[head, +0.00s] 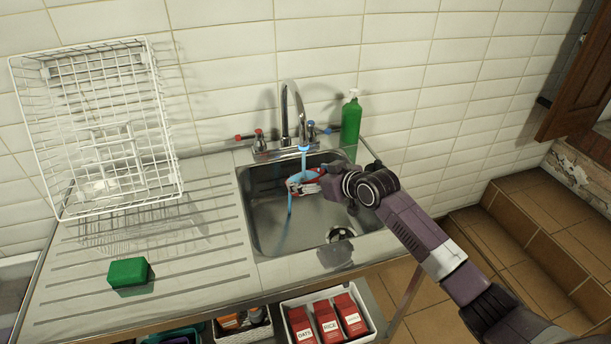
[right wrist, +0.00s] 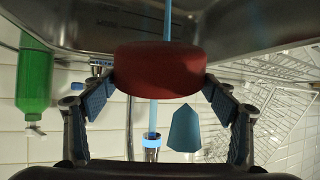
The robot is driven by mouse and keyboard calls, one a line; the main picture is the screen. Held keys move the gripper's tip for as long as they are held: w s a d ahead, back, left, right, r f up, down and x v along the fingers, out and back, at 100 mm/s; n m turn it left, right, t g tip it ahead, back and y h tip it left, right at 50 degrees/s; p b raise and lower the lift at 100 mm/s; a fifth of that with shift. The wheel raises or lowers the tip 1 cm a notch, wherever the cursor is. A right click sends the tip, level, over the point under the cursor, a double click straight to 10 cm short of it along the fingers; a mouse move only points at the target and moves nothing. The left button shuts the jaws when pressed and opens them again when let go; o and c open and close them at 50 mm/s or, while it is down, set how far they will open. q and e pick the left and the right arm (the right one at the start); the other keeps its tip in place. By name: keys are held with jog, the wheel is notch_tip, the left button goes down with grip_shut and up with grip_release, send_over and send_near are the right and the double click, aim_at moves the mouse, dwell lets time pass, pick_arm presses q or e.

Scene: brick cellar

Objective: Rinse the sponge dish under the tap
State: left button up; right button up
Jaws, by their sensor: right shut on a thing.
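The sponge dish (right wrist: 160,70) is a round red piece held between both fingers of my right gripper (right wrist: 158,82). In the head view the red dish (head: 311,174) shows partly, inside the gripper (head: 306,182), above the sink basin (head: 285,230). The curved steel tap (head: 285,112) stands behind it. A blue stream of water (head: 304,160) runs from the tap onto the dish and on down into the basin. In the right wrist view the stream shows on both sides of the dish, with a flat blue patch beside it. My left gripper is out of view.
A green sponge (head: 128,273) lies on the ribbed draining board (head: 200,262). A white wire rack (head: 95,130) stands behind it. A green bottle (head: 351,120) stands right of the tap. A white crate of red packets (head: 289,306) sits below. Brown steps rise at right.

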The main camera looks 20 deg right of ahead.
jog(key=s+p, duration=0.6)
jog(key=s, duration=0.2)
notch_tip(320, 180, up, 12)
jog(key=p, duration=1)
jog(key=shift+s+r+p, duration=0.15)
jog(key=shift+s+p, duration=0.15)
jog(key=shift+s, duration=0.1)
